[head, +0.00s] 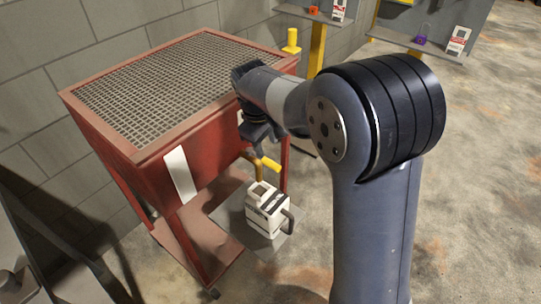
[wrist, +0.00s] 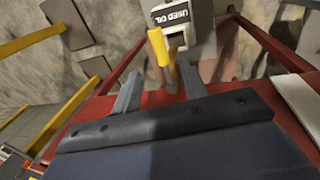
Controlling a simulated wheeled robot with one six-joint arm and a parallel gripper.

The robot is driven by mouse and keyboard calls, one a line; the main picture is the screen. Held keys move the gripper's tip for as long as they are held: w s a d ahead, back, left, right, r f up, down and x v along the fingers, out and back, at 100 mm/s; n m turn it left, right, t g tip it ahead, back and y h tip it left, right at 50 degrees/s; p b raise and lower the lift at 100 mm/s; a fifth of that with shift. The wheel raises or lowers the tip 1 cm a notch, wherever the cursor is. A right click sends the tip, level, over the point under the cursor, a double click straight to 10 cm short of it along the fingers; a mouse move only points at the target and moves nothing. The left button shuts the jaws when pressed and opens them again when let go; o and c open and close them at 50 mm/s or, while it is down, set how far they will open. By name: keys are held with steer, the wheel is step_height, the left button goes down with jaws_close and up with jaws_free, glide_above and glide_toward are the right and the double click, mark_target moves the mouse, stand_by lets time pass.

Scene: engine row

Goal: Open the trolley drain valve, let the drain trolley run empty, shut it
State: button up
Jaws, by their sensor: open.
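The red drain trolley (head: 120,139) stands by the wall with a mesh grate on top and a pale strip on its front. A yellow drain valve (head: 267,163) hangs low at its right side; its yellow handle shows in the wrist view (wrist: 159,47). My gripper (head: 257,147) is close above the valve. In the wrist view its two grey fingers (wrist: 157,88) are apart, with the handle just beyond them and nothing clearly held. A white jug (head: 266,211), marked "USED OIL" in the wrist view (wrist: 180,17), stands below the valve. I see no liquid stream; the liquid level is hidden.
A yellow post (head: 291,43) stands behind the trolley. Grey panels with tags and padlocks (head: 420,40) are at the back right. A dark frame (head: 25,245) stands at the lower left. The floor at the right is open.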

mark_target(270, 162)
steer(key=f, duration=0.2)
steer(key=w+f, duration=0.1)
steer(key=f, duration=0.2)
steer(key=d+f, duration=0.1)
steer(key=f, duration=0.2)
steer(key=shift+w, duration=0.15)
jaws_close()
stand_by(0.3)
